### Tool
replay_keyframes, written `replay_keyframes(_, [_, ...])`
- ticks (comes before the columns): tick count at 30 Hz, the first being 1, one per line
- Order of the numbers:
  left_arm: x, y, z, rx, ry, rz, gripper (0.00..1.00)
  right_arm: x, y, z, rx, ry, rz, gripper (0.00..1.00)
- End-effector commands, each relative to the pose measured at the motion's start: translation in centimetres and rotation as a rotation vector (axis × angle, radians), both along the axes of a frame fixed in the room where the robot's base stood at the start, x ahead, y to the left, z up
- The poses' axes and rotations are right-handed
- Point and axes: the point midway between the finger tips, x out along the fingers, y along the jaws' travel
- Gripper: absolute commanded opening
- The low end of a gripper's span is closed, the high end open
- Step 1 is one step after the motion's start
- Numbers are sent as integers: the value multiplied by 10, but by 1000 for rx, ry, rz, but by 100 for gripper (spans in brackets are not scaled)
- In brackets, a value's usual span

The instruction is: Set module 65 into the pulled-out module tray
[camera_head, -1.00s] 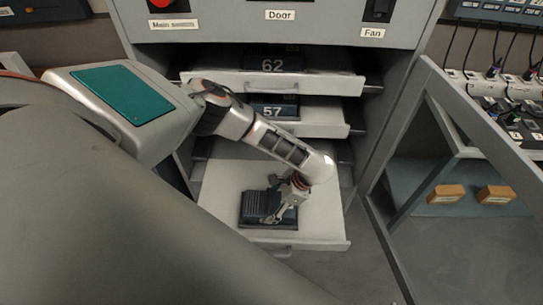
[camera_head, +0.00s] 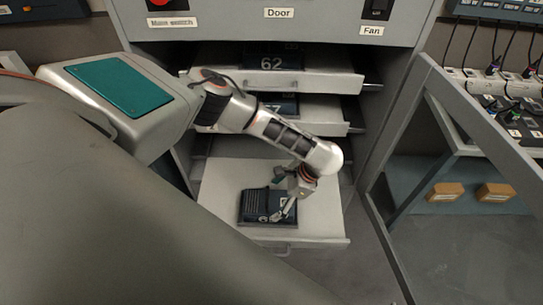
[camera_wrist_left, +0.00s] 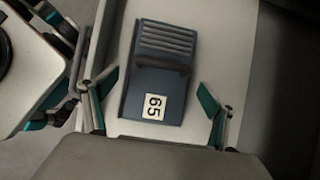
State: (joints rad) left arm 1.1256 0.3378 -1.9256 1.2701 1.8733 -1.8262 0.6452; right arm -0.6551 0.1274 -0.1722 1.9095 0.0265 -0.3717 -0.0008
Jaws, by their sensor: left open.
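Module 65 (camera_head: 254,207) is a dark blue block with ribs at one end. It lies on the pulled-out module tray (camera_head: 322,222), the lowest white tray of the cabinet. In the left wrist view module 65 (camera_wrist_left: 160,70) shows its white "65" label, and bare tray surface (camera_wrist_left: 212,60) lies beside it. My left gripper (camera_head: 283,212) is over the right part of the module in the head view. In the left wrist view its fingers (camera_wrist_left: 158,112) are spread apart on either side of the module, with gaps.
Two trays above hold module 62 (camera_head: 272,62) and another module (camera_head: 275,106) partly hidden by my arm. An open glazed door (camera_head: 440,150) stands at the right. Bare tray lies right of module 65.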

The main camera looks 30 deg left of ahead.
Motion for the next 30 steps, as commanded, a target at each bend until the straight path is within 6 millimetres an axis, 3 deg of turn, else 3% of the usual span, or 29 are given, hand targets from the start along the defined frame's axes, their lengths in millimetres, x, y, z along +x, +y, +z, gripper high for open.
replay_keyframes(6, [13, -20, 41, -2, -3, -3, 86, 0, 2, 1, 6, -1, -1, 40])
replay_keyframes(12, [20, -32, 65, 0, -2, -2, 86, 1, 4, 1, 9, -1, -5, 40])
replay_keyframes(30, [22, -37, 74, 0, 0, -1, 86, 1, 4, 2, 9, -2, -6, 40])
